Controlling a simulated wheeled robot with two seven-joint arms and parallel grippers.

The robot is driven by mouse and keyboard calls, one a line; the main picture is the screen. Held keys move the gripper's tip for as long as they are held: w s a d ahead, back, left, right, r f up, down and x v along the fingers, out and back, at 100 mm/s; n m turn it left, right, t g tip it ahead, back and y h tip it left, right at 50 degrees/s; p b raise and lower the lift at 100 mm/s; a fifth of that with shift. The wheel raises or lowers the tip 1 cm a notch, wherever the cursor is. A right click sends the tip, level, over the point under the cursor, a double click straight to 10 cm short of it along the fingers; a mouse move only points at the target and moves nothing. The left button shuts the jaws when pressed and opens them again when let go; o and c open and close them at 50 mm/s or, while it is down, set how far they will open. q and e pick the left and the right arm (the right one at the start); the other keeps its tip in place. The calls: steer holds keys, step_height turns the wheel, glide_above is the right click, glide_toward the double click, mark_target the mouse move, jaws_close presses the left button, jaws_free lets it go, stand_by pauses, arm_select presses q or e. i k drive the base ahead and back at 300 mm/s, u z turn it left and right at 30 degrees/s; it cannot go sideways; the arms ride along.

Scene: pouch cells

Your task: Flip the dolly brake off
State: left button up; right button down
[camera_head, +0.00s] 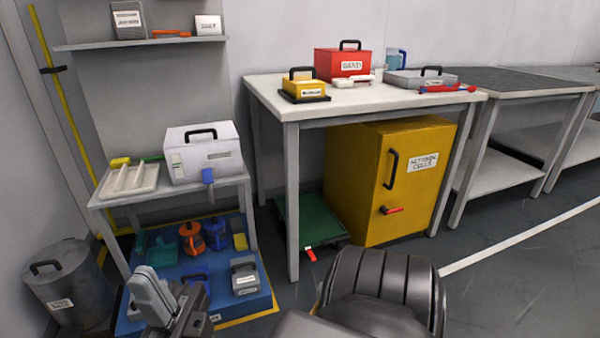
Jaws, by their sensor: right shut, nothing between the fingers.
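A low green platform (300,220), which looks like the dolly, lies on the floor under the white table, left of the yellow cabinet. A small red lever (310,254), which looks like its brake, sticks out at its front edge. Whether the lever is set on or off is too small to tell. My right gripper (163,296) is at the bottom left, in front of the blue floor tray. It is shut and empty, well left of the lever and apart from it. My left gripper is not in view.
The yellow cabinet (398,185) stands beside the dolly. A table leg (292,200) rises close to the dolly's left side. The blue tray (262,302) holds jugs and boxes. A grey bin (68,285) stands at far left. Floor between tray and dolly is clear.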

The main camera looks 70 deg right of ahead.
mark_target(308, 249)
steer(key=z, duration=0.7)
steer(key=i, duration=0.8)
steer(key=z, duration=0.85)
